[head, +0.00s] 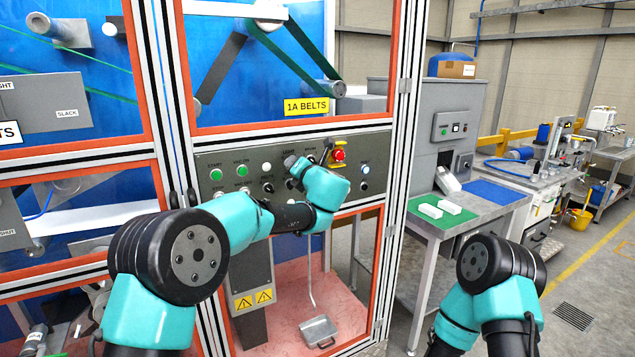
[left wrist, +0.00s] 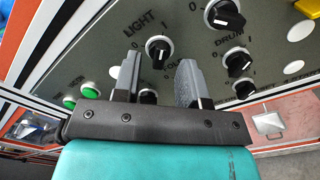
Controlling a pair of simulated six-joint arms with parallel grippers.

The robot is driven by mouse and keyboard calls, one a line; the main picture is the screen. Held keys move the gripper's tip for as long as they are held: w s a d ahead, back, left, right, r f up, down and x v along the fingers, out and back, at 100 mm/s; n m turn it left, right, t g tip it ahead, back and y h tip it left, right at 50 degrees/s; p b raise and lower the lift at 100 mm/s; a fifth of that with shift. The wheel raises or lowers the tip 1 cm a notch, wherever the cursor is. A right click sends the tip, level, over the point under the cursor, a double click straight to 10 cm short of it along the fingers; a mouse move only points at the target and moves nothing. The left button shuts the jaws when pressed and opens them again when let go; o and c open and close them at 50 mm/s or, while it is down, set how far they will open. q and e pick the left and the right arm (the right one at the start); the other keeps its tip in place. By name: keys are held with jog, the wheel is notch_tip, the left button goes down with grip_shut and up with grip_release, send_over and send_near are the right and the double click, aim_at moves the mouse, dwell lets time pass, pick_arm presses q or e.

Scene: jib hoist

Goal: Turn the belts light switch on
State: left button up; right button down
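The light switch (left wrist: 158,50) is a round rotary knob with a black handle on the grey panel. The word LIGHT and the marks 0 and 1 stand beside it in the left wrist view; the handle's exact setting is hard to read. My left gripper (left wrist: 160,62) is open, with one grey finger on each side of the knob in that view. I cannot tell whether they touch it. In the head view my left gripper (head: 297,166) is at the control panel (head: 216,160) under the 1A BELTS sign (head: 307,106) and hides part of it. My right gripper is out of view.
More rotary knobs, including one marked DRUM (left wrist: 237,62), sit close by. Green buttons (head: 215,174) are at the panel's left, a red emergency stop (head: 339,155) at its right. Orange-edged frame posts flank the panel. A bench (head: 480,220) stands at right.

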pick_arm(q)
jog(key=v, duration=1.5)
jog(key=shift+s, duration=0.25)
jog(key=a+f+n+g+h, duration=0.2)
jog(key=a+f+n+g, duration=0.3)
jog(key=f, duration=1)
jog(key=a+f+n+g+h, duration=0.15)
jog(key=a+f+g, duration=0.45)
jog(key=f, duration=0.9)
jog(key=s+a+f+n+g+h, duration=0.2)
jog(key=s+a+f+n, duration=0.25)
jog(key=f, duration=0.35)
jog(key=s+a+f+n+g+h, duration=0.1)
jog(key=s+a+f+n+g, duration=0.2)
jog(key=s+f+n, duration=0.3)
jog(key=s+a+f+n+h, duration=0.1)
jog(key=s+a+f+n, duration=0.2)
jog(key=s+f+n, duration=0.2)
jog(key=s+a+f+n+h, duration=0.2)
jog(key=s+a+f+n, duration=0.2)
jog(key=s+n, duration=0.5)
jog(key=s+a+f+n+h, duration=0.1)
jog(key=s+a+f+n, duration=0.3)
jog(key=n, duration=0.7)
jog(key=s+f, duration=0.2)
jog(key=s, duration=0.1)
jog(key=shift+s+a+h, duration=0.2)
jog(key=shift+s+h, duration=0.15)
jog(key=shift+s, duration=0.05)
